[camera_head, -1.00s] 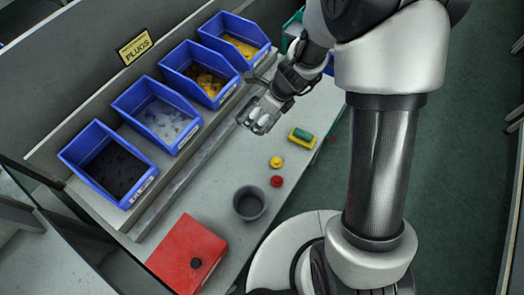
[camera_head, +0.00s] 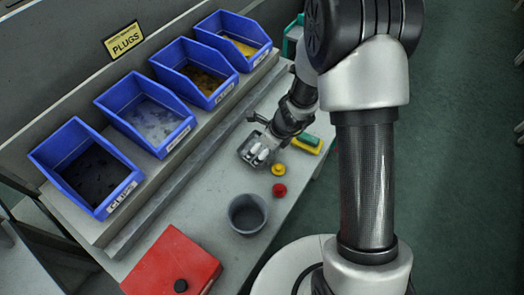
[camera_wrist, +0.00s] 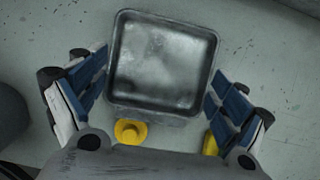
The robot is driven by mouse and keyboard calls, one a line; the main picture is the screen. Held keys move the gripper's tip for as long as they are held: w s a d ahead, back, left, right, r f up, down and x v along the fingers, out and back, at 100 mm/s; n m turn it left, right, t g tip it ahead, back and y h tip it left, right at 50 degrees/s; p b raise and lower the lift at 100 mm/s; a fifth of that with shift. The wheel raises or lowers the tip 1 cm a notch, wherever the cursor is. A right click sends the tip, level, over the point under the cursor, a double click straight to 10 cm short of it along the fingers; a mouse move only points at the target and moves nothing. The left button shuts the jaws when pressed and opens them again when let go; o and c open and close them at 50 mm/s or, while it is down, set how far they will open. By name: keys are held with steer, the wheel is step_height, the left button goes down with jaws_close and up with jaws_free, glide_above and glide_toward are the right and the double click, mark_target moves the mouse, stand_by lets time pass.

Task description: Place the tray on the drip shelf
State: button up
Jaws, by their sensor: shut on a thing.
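A small square grey metal tray (camera_wrist: 160,65) lies between the blue-padded fingers of my gripper (camera_wrist: 155,100) in the wrist view. My gripper is shut on it, and the tray looks empty. In the head view my gripper (camera_head: 262,150) holds the tray (camera_head: 246,158) over the right part of the grey bench, beside the yellow cap. I cannot tell whether the tray touches the bench. I cannot pick out the drip shelf for certain in either view.
A yellow cap (camera_head: 278,169), red cap (camera_head: 279,190), green-and-yellow block (camera_head: 306,143) and grey cup (camera_head: 247,214) stand close by. A red box (camera_head: 172,262) is at the front.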

steer(key=shift+f, duration=0.5)
steer(key=shift+f, duration=0.15)
steer(key=o, duration=0.9)
steer(key=shift+r, duration=0.35)
steer(key=p+v, duration=0.6)
steer(key=v, duration=0.5)
steer(key=shift+s+d+r, duration=0.1)
steer(key=shift+d+r, duration=0.05)
steer(key=shift+r, duration=0.25)
